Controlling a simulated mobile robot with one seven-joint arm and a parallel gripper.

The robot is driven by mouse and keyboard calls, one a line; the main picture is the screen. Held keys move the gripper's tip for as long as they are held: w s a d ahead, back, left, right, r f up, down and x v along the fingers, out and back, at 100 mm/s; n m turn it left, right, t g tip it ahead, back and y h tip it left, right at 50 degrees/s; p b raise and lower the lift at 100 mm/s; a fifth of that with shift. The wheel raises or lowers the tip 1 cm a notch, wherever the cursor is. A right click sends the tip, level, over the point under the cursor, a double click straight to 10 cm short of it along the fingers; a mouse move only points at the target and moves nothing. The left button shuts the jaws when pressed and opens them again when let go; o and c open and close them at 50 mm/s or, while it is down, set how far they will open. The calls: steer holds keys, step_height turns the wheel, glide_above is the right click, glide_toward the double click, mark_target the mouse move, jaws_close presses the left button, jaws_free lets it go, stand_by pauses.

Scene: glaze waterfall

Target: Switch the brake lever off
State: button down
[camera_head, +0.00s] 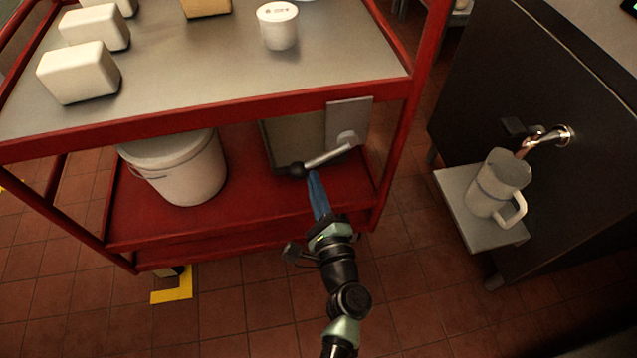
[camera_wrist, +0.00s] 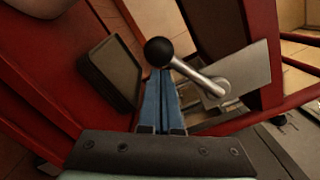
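The brake lever (camera_head: 325,158) is a silver bar with a black ball knob (camera_head: 297,169). It pivots on a grey plate (camera_head: 350,116) at the right front corner of the red cart. The bar slopes down to the left from its pivot, in front of the lower shelf. In the wrist view the knob (camera_wrist: 158,51) is just past the fingertips. My gripper (camera_head: 314,178) has blue fingers pressed together, also seen in the wrist view (camera_wrist: 160,74). Nothing shows between them. The tips are close to the knob end of the bar; I cannot tell if they touch.
The red cart (camera_head: 240,103) carries white blocks (camera_head: 80,72) and a lidded tub (camera_head: 278,26) on top. A white bucket (camera_head: 178,168) stands on its lower shelf. At right, a jug (camera_head: 495,185) stands on a small ledge under a tap. The tiled floor before the cart is mostly clear.

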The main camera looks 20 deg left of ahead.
steer(key=shift+s+a+r+m+p, duration=0.2)
steer(key=shift+a+r+m+p, duration=0.1)
steer(key=shift+r+m+p, duration=0.25)
steer(key=shift+s+a+r+m+p, duration=0.15)
steer(key=shift+a+r+m+p, duration=0.15)
steer(key=shift+r+m, duration=0.3)
steer(key=r+m+p, duration=0.2)
steer(key=m+p, duration=0.1)
steer(key=shift+s+a+r+m, duration=0.25)
steer(key=shift+a+r+m, duration=0.1)
steer(key=shift+r, duration=0.05)
steer(key=shift+d+r+m+t+p, duration=0.1)
steer(key=shift+r+m+t+p, duration=0.2)
steer(key=shift+r+m+p, duration=1.65)
steer(key=b, duration=0.1)
glide_toward(302, 172)
steer(key=s+r, duration=0.1)
steer(key=s+d+r, duration=0.1)
steer(key=shift+s+d+r, duration=0.1)
steer(key=shift+d+r, duration=0.2)
